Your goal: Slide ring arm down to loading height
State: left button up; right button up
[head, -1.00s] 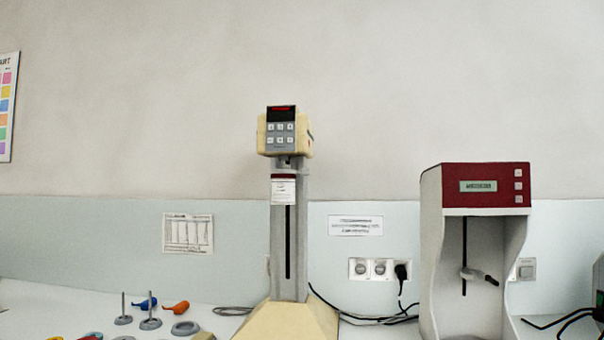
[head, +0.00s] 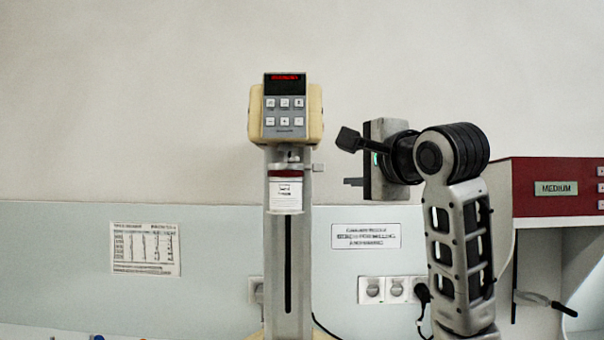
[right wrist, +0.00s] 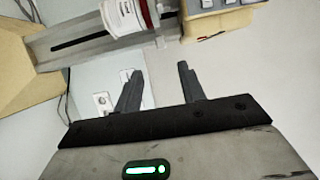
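The cream mill's head (head: 286,112), with keys and a red display, sits on top of a grey column (head: 289,260) with a dark vertical slot. A white jar with a red band (head: 286,192) sits high, just under the head, in front of the column. A small grey knob (head: 318,168) sticks out to its right, seemingly on the ring arm; the ring itself is hard to make out. My right gripper (head: 350,160) is open and empty, right of the knob and apart from it. In the right wrist view its fingers (right wrist: 160,72) point toward the jar and column. My left gripper is not in view.
A second machine with a maroon top (head: 558,188) stands at the right, behind my right arm. Wall sockets (head: 385,290) and a black cable are low behind. Notices (head: 146,249) hang on the wall. The space left of the column is clear.

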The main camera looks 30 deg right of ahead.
jog(key=p, duration=0.2)
send_near(322, 166)
jog(key=w, duration=0.2)
jog(key=w+p, duration=0.1)
jog(key=w, duration=0.2)
jog(key=w+d+p, duration=0.1)
jog(key=w, duration=0.2)
jog(key=w+p, duration=0.1)
jog(key=w, duration=0.1)
jog(key=shift+w+d, duration=0.35)
jog(key=shift+w, duration=0.05)
jog(key=shift+w+f, duration=0.1)
jog(key=shift+w, duration=0.25)
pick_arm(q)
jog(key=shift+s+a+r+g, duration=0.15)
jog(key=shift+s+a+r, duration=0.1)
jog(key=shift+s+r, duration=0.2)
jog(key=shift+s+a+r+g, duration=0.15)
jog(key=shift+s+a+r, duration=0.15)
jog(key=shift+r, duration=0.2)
pick_arm(e)
jog(key=shift+c, duration=0.3)
